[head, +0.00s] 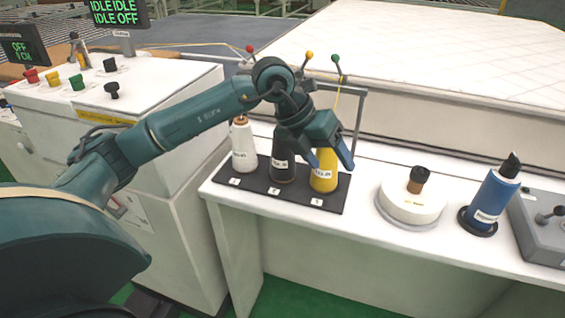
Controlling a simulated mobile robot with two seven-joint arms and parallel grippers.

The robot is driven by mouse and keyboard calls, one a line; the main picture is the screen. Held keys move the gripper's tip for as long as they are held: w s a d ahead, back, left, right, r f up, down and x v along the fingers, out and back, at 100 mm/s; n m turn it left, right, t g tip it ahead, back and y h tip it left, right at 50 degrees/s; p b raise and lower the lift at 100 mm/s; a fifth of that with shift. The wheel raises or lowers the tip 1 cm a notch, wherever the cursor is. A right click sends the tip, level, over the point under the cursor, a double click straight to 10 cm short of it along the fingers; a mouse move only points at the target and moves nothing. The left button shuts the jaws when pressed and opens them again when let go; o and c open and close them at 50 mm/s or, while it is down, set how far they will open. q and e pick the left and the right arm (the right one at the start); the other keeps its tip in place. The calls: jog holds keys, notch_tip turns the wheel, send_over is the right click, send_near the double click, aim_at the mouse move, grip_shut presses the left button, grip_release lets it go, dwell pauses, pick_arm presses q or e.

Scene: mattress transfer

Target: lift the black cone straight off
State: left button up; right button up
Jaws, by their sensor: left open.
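The black cone (282,168) stands upright in the middle place of a dark tray (333,204) on the white bench. Its top is hidden behind my left gripper. A white cone (243,150) stands to its left and a yellow cone (324,172) to its right. My left gripper (309,159) is open, with its fingers pointing down in front of the black and yellow cones. I cannot tell whether it touches either cone. My right gripper is not in view.
A round white dish (410,208) with a dark-topped knob, a blue bottle (491,194) and a grey control box (545,225) stand to the right. A metal frame with coloured-tipped guides rises behind the cones. A white mattress (430,50) lies behind. A button console (130,90) is at left.

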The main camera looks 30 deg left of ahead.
pick_arm(q)
jog(key=w+a+r+n+t+y, duration=0.1)
jog(key=a+r+n+y, duration=0.15)
jog(key=a, duration=0.45)
jog(key=w+a+r+n+t+y, duration=0.1)
jog(key=a+r+y, duration=0.3)
jog(key=a, duration=0.3)
send_over(283, 152)
jog(key=a, duration=0.1)
notch_tip(283, 152, down, 6)
jog(key=shift+a+r, duration=0.1)
jog(key=shift+p+x, duration=0.35)
jog(key=shift+x, duration=0.6)
jog(key=x, duration=0.4)
jog(key=shift+s+d+f+p, duration=0.1)
jog(key=shift+d+f+p, duration=0.15)
jog(key=shift+p, duration=0.15)
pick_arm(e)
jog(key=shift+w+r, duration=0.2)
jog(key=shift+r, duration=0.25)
pick_arm(q)
grip_shut()
